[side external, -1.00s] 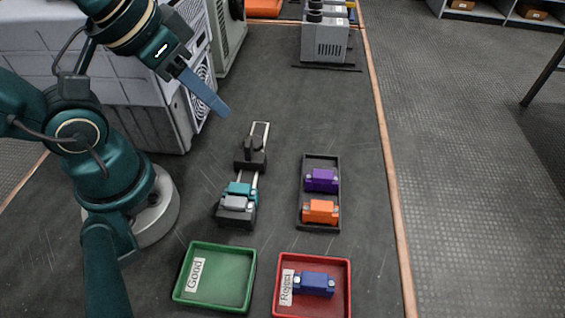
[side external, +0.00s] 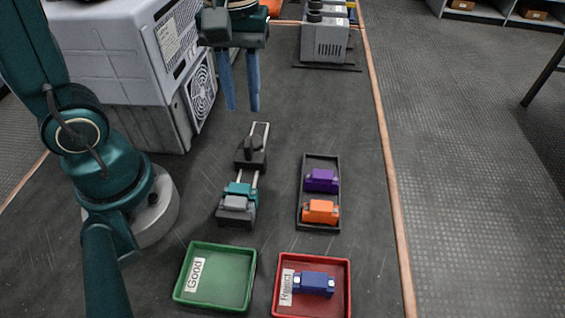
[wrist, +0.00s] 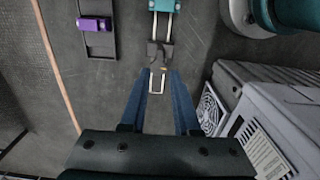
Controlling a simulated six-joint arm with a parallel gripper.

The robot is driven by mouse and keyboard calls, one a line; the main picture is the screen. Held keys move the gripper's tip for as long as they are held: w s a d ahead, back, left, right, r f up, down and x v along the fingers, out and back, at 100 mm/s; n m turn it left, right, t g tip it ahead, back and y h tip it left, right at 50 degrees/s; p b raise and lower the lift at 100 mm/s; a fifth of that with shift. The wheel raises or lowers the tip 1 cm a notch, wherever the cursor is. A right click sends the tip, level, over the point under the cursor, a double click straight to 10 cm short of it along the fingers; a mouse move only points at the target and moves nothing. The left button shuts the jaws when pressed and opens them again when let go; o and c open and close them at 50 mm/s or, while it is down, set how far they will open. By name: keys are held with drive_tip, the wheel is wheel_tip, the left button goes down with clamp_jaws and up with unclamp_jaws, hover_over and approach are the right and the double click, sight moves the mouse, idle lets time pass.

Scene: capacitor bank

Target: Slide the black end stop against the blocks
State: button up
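The black end stop (side external: 250,152) sits on the pale rails of a small fixture, and a bare rail loop (side external: 264,130) sticks out behind it. A teal block (side external: 240,190) and a grey block (side external: 235,203) sit together at the fixture's front end, with a stretch of rail (side external: 255,178) between them and the end stop. My gripper (side external: 242,108) hangs above and behind the end stop, fingers pointing down, apart and empty. In the wrist view the end stop (wrist: 159,54) and teal block (wrist: 164,6) lie ahead of my open fingers (wrist: 158,74); the grey block is out of that view.
A black tray (side external: 320,159) right of the fixture holds a purple block (side external: 321,180) and an orange block (side external: 320,211). In front stand a green Good tray (side external: 218,279), empty, and a red Reject tray (side external: 342,305) with a blue block (side external: 313,283). A grey machine (side external: 120,60) stands behind left.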

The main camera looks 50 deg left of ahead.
sight(248, 142)
drive_tip(key=shift+f, duration=4.3)
clamp_jaws()
drive_tip(key=shift+s+d, duration=2.1)
drive_tip(key=shift+d, duration=0.05)
drive_tip(key=shift+o, duration=0.2)
unclamp_jaws()
